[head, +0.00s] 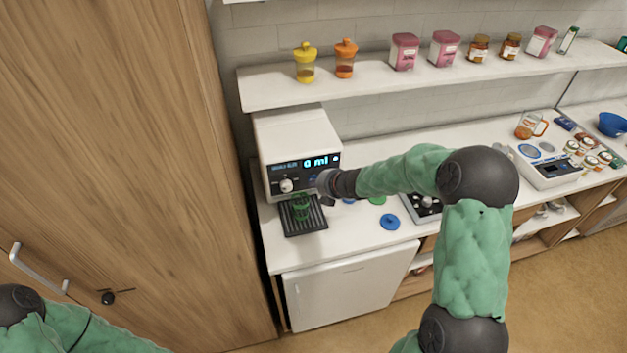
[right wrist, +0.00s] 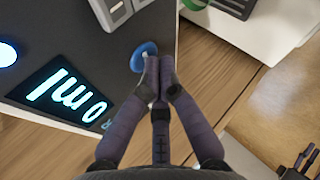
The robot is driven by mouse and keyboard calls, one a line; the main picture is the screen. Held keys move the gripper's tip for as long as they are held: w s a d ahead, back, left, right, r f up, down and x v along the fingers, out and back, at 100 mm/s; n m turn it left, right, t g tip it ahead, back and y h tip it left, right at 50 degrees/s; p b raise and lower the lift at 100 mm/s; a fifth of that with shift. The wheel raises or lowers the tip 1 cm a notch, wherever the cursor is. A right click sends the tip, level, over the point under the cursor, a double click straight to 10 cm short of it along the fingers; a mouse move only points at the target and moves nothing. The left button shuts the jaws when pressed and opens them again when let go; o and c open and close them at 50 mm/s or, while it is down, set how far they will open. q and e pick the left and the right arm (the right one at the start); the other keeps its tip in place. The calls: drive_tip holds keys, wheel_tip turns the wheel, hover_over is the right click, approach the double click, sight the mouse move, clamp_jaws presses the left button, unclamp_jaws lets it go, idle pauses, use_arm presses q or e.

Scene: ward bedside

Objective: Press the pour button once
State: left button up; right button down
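The white dispenser (head: 297,132) stands at the counter's left end. Its dark front panel has a lit display (head: 316,162) reading 0 ml, which shows rotated in the right wrist view (right wrist: 65,92). A blue oval button (right wrist: 143,54) sits on the panel beside the display. My right gripper (right wrist: 156,66) is shut and empty, its fingertips together at the button's edge and partly covering it. I cannot tell whether they touch it. In the head view the right gripper (head: 325,184) is in front of the panel.
A green see-through cup (head: 301,207) stands on the dark drip tray (head: 304,228) below the panel. A blue lid (head: 390,222) lies on the counter. A tall wooden cabinet (head: 120,150) bounds the left.

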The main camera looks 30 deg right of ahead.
drive_tip(key=shift+s, duration=0.15)
drive_tip(key=shift+s+a+b, duration=0.2)
drive_tip(key=shift+s+b, duration=0.25)
drive_tip(key=shift+s, duration=0.2)
drive_tip(key=shift+s, duration=0.1)
drive_tip(key=s, duration=0.2)
drive_tip(key=s+a+b, duration=0.1)
drive_tip(key=s, duration=0.1)
drive_tip(key=shift+s+a+b, duration=0.1)
drive_tip(key=shift+s+b, duration=0.2)
drive_tip(key=shift+s, duration=0.05)
idle(0.8)
